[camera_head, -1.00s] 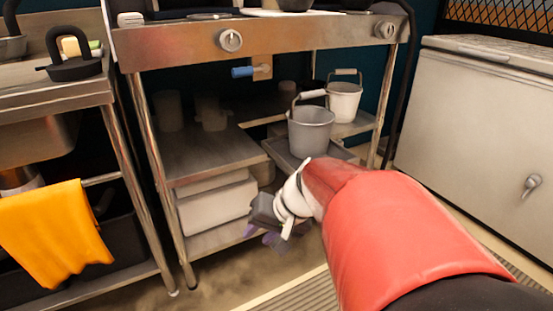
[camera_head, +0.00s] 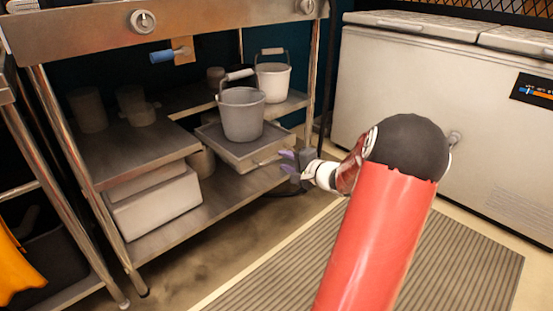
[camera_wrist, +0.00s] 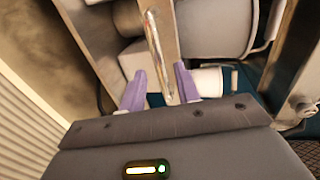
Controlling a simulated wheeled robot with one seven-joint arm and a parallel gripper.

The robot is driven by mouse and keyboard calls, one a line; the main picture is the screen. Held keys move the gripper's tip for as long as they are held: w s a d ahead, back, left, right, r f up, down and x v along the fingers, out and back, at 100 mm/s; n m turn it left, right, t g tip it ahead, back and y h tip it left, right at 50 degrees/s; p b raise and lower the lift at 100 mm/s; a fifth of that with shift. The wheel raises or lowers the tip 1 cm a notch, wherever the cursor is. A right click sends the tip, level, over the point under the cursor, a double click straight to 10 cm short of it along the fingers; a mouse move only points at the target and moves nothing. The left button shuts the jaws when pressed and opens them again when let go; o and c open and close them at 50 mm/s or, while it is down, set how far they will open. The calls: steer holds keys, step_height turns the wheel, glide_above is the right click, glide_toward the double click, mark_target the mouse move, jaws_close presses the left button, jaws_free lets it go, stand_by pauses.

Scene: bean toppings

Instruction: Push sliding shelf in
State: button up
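The sliding shelf (camera_head: 268,156) is a grey metal tray under the steel table. It sticks out toward the front, beyond the fixed shelf beside it. A grey bucket (camera_head: 242,115) with a raised handle stands on it. My gripper (camera_head: 287,161) is at the right front of the sliding shelf, its purple fingertips pointing toward it. I cannot tell whether they touch it. In the wrist view the two purple fingers (camera_wrist: 160,72) are apart, with a metal strip running between them. They do not appear closed on it.
A white bucket (camera_head: 273,80) stands on the shelf behind. White boxes (camera_head: 153,200) sit on the lower shelf at left. The steel table leg (camera_head: 314,80) stands just right of the sliding shelf. A white chest freezer (camera_head: 420,90) is at the right. A ribbed mat (camera_head: 430,260) covers the open floor.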

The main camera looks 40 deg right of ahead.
mark_target(279, 158)
steer(key=shift+x, duration=2.25)
steer(key=shift+c, duration=0.4)
jaws_close()
